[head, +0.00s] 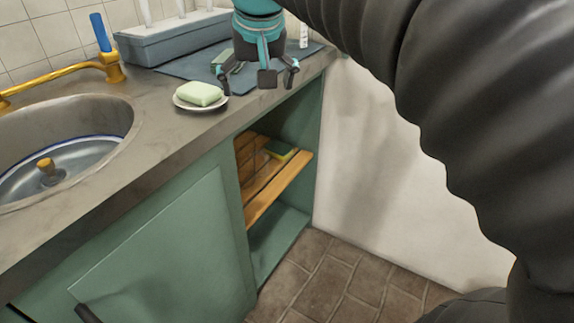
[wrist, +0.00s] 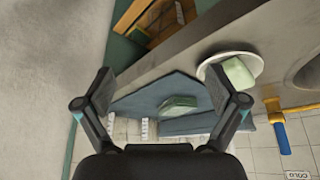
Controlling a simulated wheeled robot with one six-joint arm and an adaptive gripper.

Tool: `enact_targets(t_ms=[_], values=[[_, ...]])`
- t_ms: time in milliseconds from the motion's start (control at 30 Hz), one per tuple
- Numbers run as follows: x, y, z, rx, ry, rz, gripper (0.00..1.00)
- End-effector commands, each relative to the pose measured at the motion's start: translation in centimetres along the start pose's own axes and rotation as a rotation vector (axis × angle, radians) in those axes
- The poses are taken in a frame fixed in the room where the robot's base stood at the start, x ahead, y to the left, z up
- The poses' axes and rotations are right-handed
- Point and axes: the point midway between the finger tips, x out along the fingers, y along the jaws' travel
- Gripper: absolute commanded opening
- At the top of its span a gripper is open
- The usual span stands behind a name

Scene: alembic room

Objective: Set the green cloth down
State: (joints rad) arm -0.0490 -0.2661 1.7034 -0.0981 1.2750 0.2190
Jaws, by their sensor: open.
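The green cloth (wrist: 180,104) looks like a small folded block lying on the blue-grey mat (wrist: 155,95). In the head view part of it (head: 222,60) shows just left of my gripper, the rest hidden behind the fingers. My gripper (head: 258,80) is above the counter near its front edge, pointing down. In the wrist view my gripper (wrist: 160,80) has its fingers wide apart with nothing held between them. The cloth appears beyond the fingers, apart from them.
A pale green block (head: 198,92) sits on a white saucer (head: 181,103) left of my gripper. A sink (head: 120,118) with a gold tap (head: 60,72) is at left. A grey-blue box (head: 170,42) stands behind.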

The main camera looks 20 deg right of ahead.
Motion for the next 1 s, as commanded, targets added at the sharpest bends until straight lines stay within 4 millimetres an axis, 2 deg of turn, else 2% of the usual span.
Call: enact_targets(t_ms=[33, 300, 400, 500, 600, 700, 1000], values=[[0.6, 0.4, 2.4, -0.015, 0.004, -0.008, 0.95], [5.9, 1.8, 14.3, -0.097, 0.032, -0.053, 0.95], [7.9, 2.1, 18.1, -0.117, 0.041, -0.065, 0.95], [9.5, 2.3, 20.7, -0.132, 0.048, -0.072, 0.95], [10.4, 2.4, 22.2, -0.14, 0.052, -0.076, 0.95], [10.8, 2.4, 22.8, -0.144, 0.053, -0.077, 0.95], [10.9, 2.4, 22.8, -0.144, 0.052, -0.077, 0.95]])
